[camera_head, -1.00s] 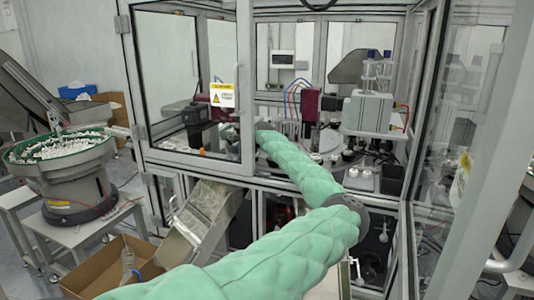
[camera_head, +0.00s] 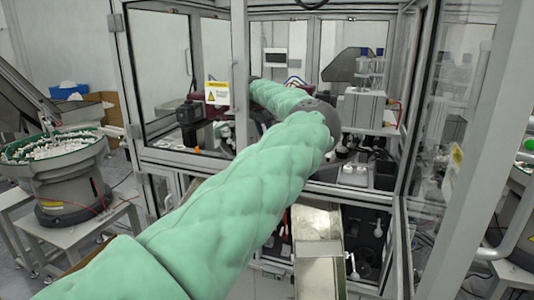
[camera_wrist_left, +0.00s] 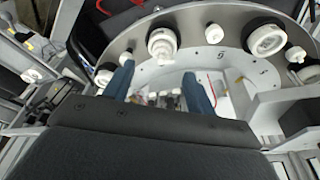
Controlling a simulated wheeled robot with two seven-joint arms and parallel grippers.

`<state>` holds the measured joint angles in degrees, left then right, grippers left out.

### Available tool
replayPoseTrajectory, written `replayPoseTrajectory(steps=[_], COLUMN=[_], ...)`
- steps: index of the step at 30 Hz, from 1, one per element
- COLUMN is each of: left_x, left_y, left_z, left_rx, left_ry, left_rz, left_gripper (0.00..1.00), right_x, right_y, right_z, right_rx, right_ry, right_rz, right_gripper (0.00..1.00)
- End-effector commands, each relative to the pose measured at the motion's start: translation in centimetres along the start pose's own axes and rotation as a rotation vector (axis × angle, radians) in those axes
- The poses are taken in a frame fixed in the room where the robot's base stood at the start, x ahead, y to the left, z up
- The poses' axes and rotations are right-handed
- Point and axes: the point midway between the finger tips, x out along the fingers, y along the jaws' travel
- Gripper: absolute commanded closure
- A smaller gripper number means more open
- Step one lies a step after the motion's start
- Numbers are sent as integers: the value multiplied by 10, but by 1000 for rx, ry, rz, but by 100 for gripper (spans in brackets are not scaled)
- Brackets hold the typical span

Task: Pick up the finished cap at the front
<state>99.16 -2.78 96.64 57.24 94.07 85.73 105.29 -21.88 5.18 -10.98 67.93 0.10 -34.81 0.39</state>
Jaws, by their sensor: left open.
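In the left wrist view my left gripper (camera_wrist_left: 157,70) is open, its two blue fingers apart with nothing held between them. A round grey plate (camera_wrist_left: 222,60) carries white caps. One white cap (camera_wrist_left: 162,43) sits just beyond the fingertips, roughly between them in the picture and apart from them. A larger ringed white cap (camera_wrist_left: 265,38) sits to the right on the plate. I cannot tell which cap is the finished one. In the head view my green-sleeved left arm reaches into the cell and its gripper is hidden. White parts (camera_head: 346,168) show right of the arm. My right gripper is not in view.
The cell's framed glass door (camera_head: 180,75) and posts stand close around the arm. A metal chute (camera_head: 318,240) slopes out at the front. A feeder bowl (camera_head: 55,150) of white parts stands at the left. A grey block (camera_wrist_left: 265,115) is beside the plate.

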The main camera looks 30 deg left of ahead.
Motion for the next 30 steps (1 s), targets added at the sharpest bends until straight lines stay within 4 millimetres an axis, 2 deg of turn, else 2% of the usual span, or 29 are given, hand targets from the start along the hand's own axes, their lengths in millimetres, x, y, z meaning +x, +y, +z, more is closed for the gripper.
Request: replayPoseTrajectory(steps=[1, 8, 17, 25, 26, 30], left_x=[8, 22, 61, 65, 65, 66], left_y=[0, -1, -3, -3, -3, -3], left_z=[1, 0, 1, 0, 0, 0], left_rx=[0, 1, 1, 1, 1, 1], left_ry=[-2, -1, -3, -1, -1, -2], left_rz=[1, -1, -3, -3, -3, -3], left_gripper=[44, 44, 44, 44, 46, 74], right_x=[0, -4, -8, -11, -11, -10], right_y=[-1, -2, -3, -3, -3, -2], right_z=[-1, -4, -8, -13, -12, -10], right_rx=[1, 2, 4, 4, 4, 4], right_ry=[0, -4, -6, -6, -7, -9], right_rz=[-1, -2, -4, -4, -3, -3], right_gripper=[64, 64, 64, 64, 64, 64])
